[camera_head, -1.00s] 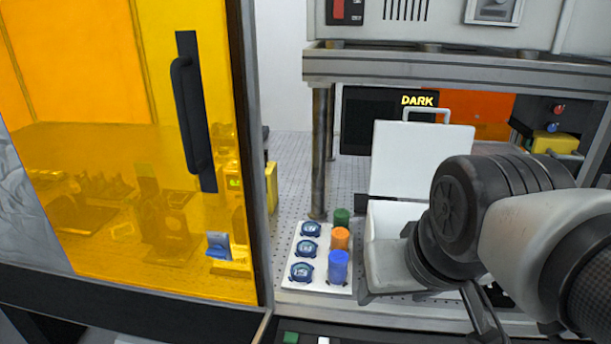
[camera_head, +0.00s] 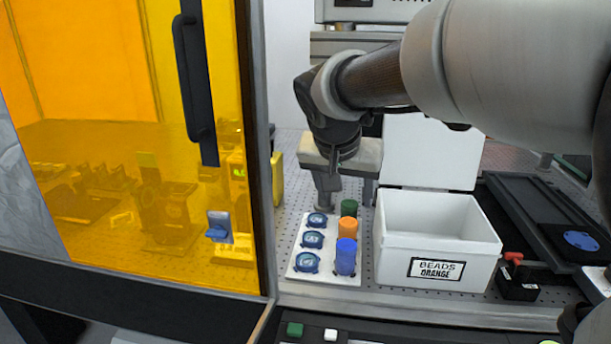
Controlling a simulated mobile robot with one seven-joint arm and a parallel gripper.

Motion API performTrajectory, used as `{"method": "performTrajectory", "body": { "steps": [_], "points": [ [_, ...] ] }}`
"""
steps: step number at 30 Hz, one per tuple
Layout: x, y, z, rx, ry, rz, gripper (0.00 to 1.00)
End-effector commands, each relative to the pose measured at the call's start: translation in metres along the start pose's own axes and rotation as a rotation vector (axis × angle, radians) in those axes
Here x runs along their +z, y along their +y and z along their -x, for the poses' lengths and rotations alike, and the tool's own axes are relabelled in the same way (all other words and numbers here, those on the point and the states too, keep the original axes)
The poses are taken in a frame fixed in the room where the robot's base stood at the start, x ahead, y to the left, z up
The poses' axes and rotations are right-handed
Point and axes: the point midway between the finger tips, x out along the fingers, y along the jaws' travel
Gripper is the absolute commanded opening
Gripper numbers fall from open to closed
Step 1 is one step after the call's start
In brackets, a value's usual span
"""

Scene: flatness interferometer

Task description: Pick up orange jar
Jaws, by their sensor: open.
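The orange jar (camera_head: 349,229) stands upright on a white tray (camera_head: 298,276), between a green jar (camera_head: 348,207) behind it and a taller blue jar (camera_head: 345,257) in front, which hides part of its lower side. My gripper (camera_head: 347,192) hangs fingers-down just behind and above the jars. Its fingers are apart with nothing between them, and it does not touch the orange jar.
Several round blue-faced items (camera_head: 312,239) lie along the tray's left side. An open white box (camera_head: 440,238) labelled "BEADS ORANGE" stands close to the right. An amber panel with a black handle (camera_head: 194,80) stands to the left.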

Motion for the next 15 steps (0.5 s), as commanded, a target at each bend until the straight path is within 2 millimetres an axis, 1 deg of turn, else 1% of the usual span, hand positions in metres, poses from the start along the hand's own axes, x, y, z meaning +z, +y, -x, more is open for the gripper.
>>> {"method": "performTrajectory", "body": {
  "steps": [1, 3, 5, 7, 15],
  "points": [
    [-0.003, -0.007, -0.008, 0.003, 0.004, -0.009, 0.58],
    [-0.006, -0.011, -0.013, 0.005, 0.009, -0.02, 0.58],
    [-0.006, -0.011, -0.021, 0.007, 0.008, -0.023, 0.58],
    [-0.006, -0.011, -0.032, 0.007, 0.008, -0.023, 0.58],
    [-0.005, -0.01, -0.092, 0.008, 0.006, -0.023, 0.58]
  ]
}}
